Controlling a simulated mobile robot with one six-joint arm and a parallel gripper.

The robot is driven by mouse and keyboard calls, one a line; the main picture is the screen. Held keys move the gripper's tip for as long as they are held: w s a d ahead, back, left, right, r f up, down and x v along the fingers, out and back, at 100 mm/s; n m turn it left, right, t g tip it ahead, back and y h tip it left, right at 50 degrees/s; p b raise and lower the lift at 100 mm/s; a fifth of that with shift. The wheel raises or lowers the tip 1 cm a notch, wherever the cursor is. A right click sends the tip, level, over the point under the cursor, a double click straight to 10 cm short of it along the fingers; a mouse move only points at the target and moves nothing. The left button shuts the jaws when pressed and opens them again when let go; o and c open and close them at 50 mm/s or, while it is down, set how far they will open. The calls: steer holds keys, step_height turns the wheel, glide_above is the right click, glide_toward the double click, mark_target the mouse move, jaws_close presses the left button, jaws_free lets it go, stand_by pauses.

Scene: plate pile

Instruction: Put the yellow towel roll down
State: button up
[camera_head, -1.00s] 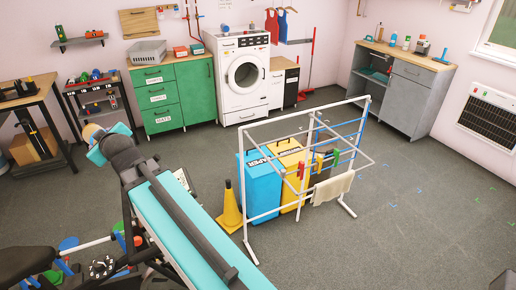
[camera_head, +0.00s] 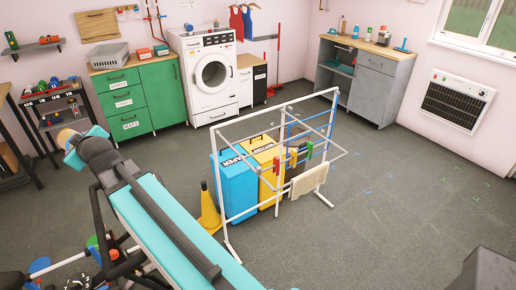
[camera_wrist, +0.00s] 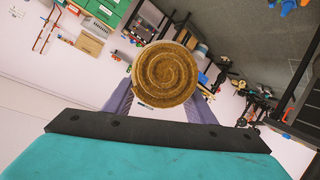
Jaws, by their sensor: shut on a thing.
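The yellow towel roll (camera_wrist: 165,74) shows end-on in the wrist view as a brownish-yellow spiral. My gripper (camera_wrist: 162,98) is shut on it, with a finger on each side. In the head view the roll (camera_head: 65,136) is a small tan shape at the far end of my arm, at the left. My gripper (camera_head: 74,143) is partly hidden there by my own wrist. The roll is held up in the air, with floor and furniture behind it. I cannot tell its height above any surface.
A green cabinet (camera_head: 138,98) with a grey basket (camera_head: 109,56) stands at the back left, left of a washing machine (camera_head: 208,80). A white drying rack (camera_head: 285,150) stands around blue and yellow bins (camera_head: 262,165). A yellow cone (camera_head: 209,208) is nearby. Floor at right is open.

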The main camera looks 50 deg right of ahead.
steer(key=s+d+f+m+h+b, duration=0.1)
steer(key=d+f+h+b, duration=0.15)
steer(key=d, duration=1.55)
steer(key=d+f+m+h+b, duration=0.15)
steer(key=d+f, duration=0.25)
steer(key=d, duration=1.3)
steer(key=s+d+f+m+b, duration=0.1)
steer(key=s+d, duration=0.4)
steer(key=d, duration=0.5)
steer(key=s+d+f+g+h+b, duration=0.1)
steer(key=s+d, duration=0.4)
steer(key=d, duration=0.5)
steer(key=s+d+f+m+h+b, duration=0.1)
steer(key=s+d, duration=0.4)
steer(key=d, duration=0.6)
step_height(320, 180, down, 2)
steer(key=shift+s+m+g+b, duration=0.3)
steer(key=shift+s+m+b, duration=0.1)
steer(key=shift+b, duration=0.1)
steer(key=shift+s, duration=0.15)
steer(key=s+a+f+p, duration=0.1)
steer(key=s+p, duration=0.3)
steer(key=s, duration=1)
steer(key=shift+s+f, duration=0.15)
